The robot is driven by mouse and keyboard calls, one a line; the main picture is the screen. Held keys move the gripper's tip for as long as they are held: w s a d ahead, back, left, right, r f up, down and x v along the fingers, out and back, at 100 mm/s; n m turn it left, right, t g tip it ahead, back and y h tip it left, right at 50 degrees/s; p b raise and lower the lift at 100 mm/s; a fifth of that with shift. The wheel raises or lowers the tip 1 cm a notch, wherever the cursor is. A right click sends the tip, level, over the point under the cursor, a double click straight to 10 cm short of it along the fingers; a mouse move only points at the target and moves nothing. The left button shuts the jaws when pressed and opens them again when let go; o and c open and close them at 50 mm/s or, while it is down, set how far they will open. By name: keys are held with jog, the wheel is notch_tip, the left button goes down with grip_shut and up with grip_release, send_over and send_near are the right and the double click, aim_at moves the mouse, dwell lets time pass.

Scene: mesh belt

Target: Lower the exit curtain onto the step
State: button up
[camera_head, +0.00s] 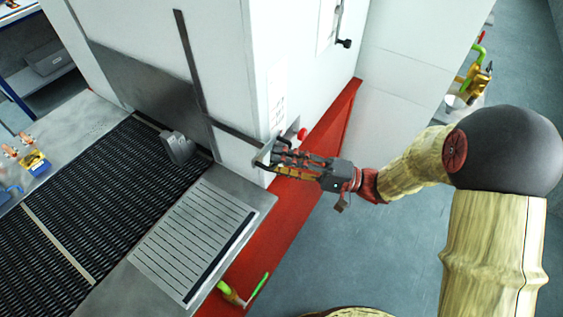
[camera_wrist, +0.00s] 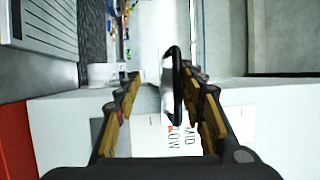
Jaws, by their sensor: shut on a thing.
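The exit curtain (camera_head: 145,85) looks like a dark grey panel on the white housing, above the black mesh belt. A dark bar (camera_head: 236,131) runs from it to a handle at the housing's corner. My gripper (camera_head: 270,156) is at that handle, pointing left. In the wrist view my gripper (camera_wrist: 165,84) has its fingers on both sides of a black handle (camera_wrist: 177,85) and is shut on it. A grey stepped block (camera_head: 177,147) sits on the belt close to the curtain. I cannot tell whether the curtain's lower edge touches it.
A label (camera_wrist: 180,138) with "MID" and "LOW" is on the housing below the handle. A slotted metal plate (camera_head: 190,240) flanks the mesh belt (camera_head: 90,210). A red knob (camera_head: 302,134) is near my gripper. Floor (camera_head: 360,250) at right is clear.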

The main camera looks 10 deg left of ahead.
jog(key=d+f+b, duration=0.1)
jog(key=d+b, duration=0.1)
jog(key=d, duration=0.6)
jog(key=shift+d+f, duration=0.3)
jog(key=shift+d, duration=0.1)
dwell(0.4)
jog(key=shift+w+b, duration=0.1)
jog(key=shift+b, duration=0.2)
jog(key=d+f, duration=0.2)
jog(key=d, duration=0.9)
jog(key=shift+d, duration=0.4)
